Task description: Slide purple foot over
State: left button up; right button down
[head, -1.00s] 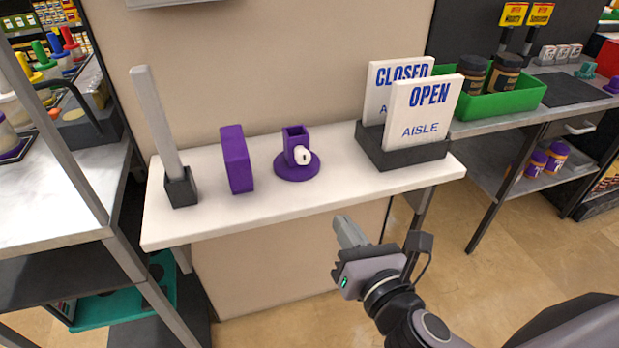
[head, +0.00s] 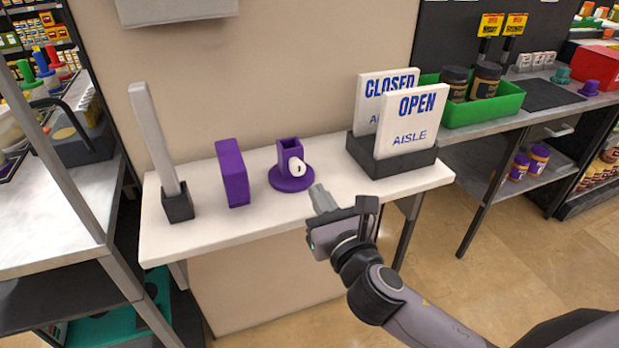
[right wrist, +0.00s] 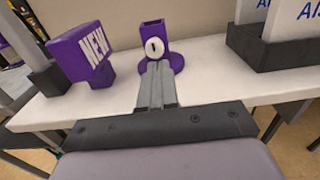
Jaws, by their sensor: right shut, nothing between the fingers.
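The purple foot (head: 291,178) stands on the white shelf, with a round flat base, an upright square socket and a white round knob on its front. It also shows in the right wrist view (right wrist: 154,42), straight beyond my fingertips. My right gripper (head: 322,197) is shut and empty, at the shelf's front edge just right of and nearer than the foot. In the right wrist view my shut fingers (right wrist: 155,70) point at the foot's base and overlap its front in the picture; I cannot tell whether they touch. My left gripper is not in view.
A purple block (head: 232,173), marked NEW in the right wrist view (right wrist: 84,50), stands left of the foot. A grey post in a dark block (head: 178,203) stands farther left. A dark holder (head: 391,160) with OPEN and CLOSED signs stands right. The white shelf (head: 270,219) is bare in front.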

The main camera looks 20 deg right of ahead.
aim_at(296, 157)
jog(key=shift+w+a, duration=0.1)
jog(key=shift+w, duration=2.5)
jog(key=shift+w+a+p, duration=0.15)
jog(key=shift+w+p, duration=0.2)
jog(key=shift+w, duration=3.6)
jog(key=shift+s, duration=0.1)
